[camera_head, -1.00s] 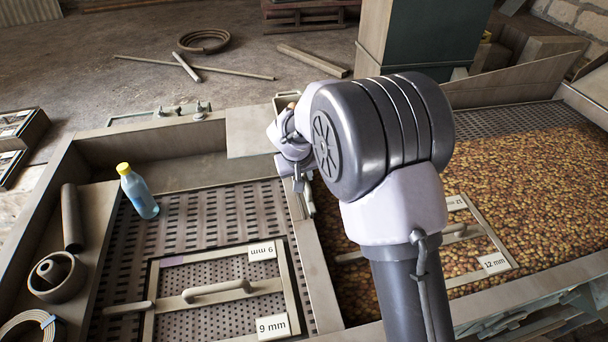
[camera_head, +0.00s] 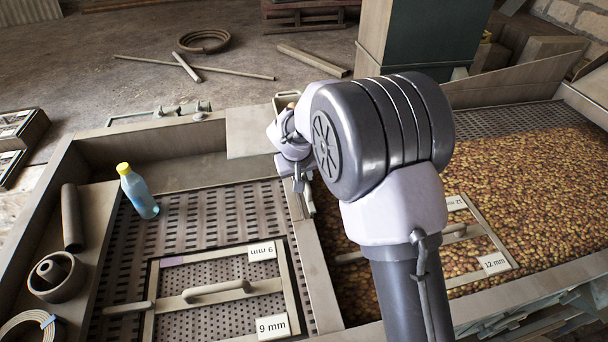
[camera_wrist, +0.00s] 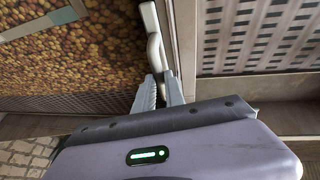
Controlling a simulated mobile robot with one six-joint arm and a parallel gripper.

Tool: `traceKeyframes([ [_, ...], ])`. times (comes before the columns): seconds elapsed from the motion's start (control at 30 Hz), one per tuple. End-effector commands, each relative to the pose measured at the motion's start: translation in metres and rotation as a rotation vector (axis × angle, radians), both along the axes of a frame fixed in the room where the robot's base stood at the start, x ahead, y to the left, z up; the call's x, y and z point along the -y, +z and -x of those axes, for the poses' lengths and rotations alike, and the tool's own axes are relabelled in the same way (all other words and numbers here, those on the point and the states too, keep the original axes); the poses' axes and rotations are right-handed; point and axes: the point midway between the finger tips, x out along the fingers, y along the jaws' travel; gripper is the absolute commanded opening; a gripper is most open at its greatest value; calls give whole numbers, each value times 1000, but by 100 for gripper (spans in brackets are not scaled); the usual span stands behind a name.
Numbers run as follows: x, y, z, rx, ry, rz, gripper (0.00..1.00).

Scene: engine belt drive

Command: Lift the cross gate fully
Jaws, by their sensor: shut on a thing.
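My gripper (camera_wrist: 160,82) is shut on a pale bar-shaped handle (camera_wrist: 153,35) in the wrist view, its two fingers on either side of the near end. The handle lies along the divider (camera_wrist: 186,38) between the bed of small brown round pieces and the slotted deck. In the camera_head view, my gripper (camera_head: 301,184) is at the divider's far end, partly hidden by my own arm. I take the handle to be the cross gate's, but the gate panel itself is not clearly visible and I cannot tell how high it stands.
A slotted deck (camera_head: 205,215) holds a 9 mm screen frame (camera_head: 285,290) and a blue bottle with a yellow cap (camera_head: 138,192). A 12 mm frame (camera_head: 490,240) lies on the brown pieces (camera_head: 530,190) at right. A pipe (camera_head: 71,217) and rings lie at left.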

Motion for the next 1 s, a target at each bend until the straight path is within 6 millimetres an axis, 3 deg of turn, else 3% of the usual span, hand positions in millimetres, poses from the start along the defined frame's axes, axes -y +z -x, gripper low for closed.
traceKeyframes([
  [0.33, 0, 2, 0, 1, 0, 0, 0],
  [0.67, 0, 55, -1, 4, -1, 0, 0],
  [0.97, 0, 59, -2, 6, 2, 0, 0],
  [1.0, 0, 59, -2, 7, 2, 0, 22],
])
